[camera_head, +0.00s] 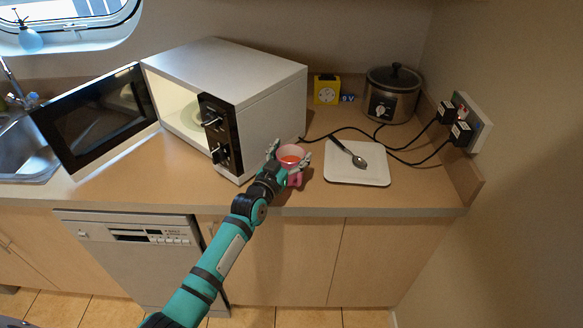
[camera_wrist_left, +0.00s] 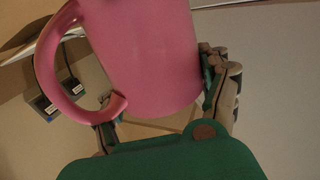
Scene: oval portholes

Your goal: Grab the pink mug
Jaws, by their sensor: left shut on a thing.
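One finger of my left gripper (camera_wrist_left: 160,110) shows against the mug's right side, and the other is partly hidden below the handle. My right gripper is not in view.
A microwave (camera_head: 262,85) with its door (camera_head: 98,115) open stands left of the mug. A white plate (camera_head: 357,176) with a spoon (camera_head: 347,150) lies close on the right. A slow cooker (camera_head: 391,95) and yellow box (camera_head: 327,89) stand behind; black cords cross the counter.

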